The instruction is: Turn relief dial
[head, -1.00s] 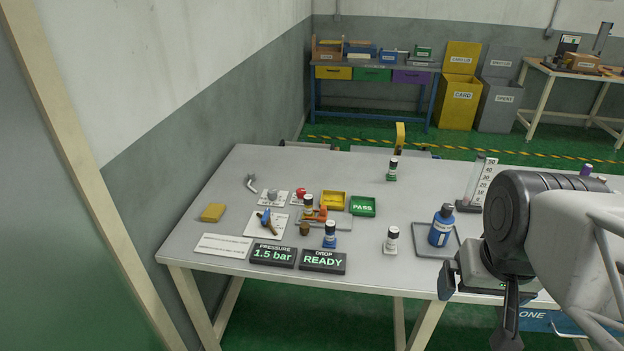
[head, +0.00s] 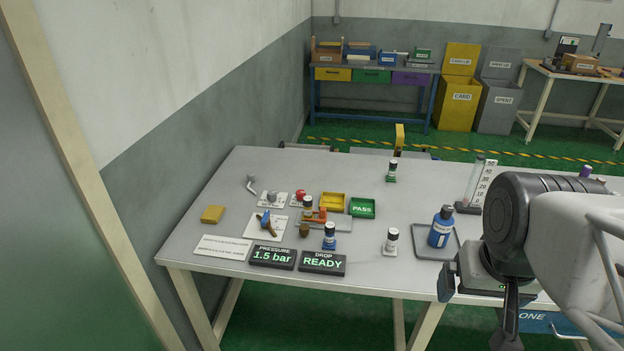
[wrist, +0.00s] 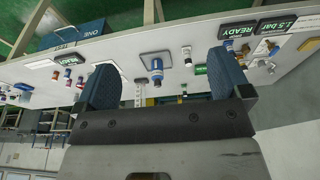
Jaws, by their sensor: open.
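A round grey knob (head: 271,196) stands on a small white plate at the left of the table. A red knob (head: 300,196) stands on another plate just right of it. A blue-handled valve (head: 265,218) sits on a larger white plate in front. I cannot tell which of these is the relief dial; their labels are too small to read. The pressure display (head: 272,257) reads 1.5 bar. My gripper (head: 480,296) is over the table's front right edge, far from the knobs. In the wrist view its blue fingers (wrist: 165,78) are apart with nothing between them.
A blue bottle (head: 440,228) stands on a grey tray close to my gripper. Small vials, a yellow tray (head: 333,201) and a green PASS tray (head: 362,208) stand mid-table. The drop display (head: 322,264) reads READY. The table's back middle is mostly clear.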

